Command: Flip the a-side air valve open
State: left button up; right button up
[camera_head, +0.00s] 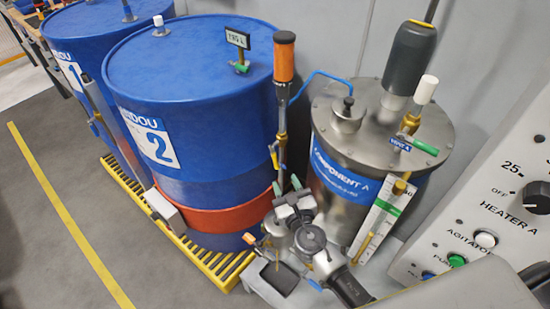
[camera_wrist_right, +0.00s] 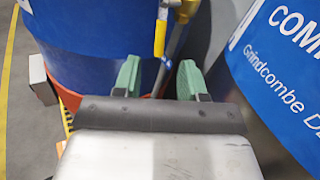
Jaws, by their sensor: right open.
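A small valve with a yellow lever (camera_head: 274,156) sits on the pipe below the orange-topped pump (camera_head: 284,58), beside drum 2. In the right wrist view the yellow lever (camera_wrist_right: 160,38) hangs down, just beyond the gap between my fingertips. I cannot read a label on it. My right gripper (camera_head: 287,190) is open and empty, a little below the lever in the head view. Its green finger pads (camera_wrist_right: 158,82) stand apart on either side of the pipe line, with no visible contact. My left gripper is not in view.
Blue drum 2 (camera_head: 190,65) stands left of the pipe on a yellow-edged grate (camera_head: 205,262). The Component A tank (camera_head: 335,185) stands close on the right, with a green-handled vent valve (camera_head: 425,147) on its lid. A control panel (camera_head: 500,200) is at far right.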

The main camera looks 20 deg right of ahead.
aim_at(276, 161)
jog(key=w, duration=0.9)
grip_shut()
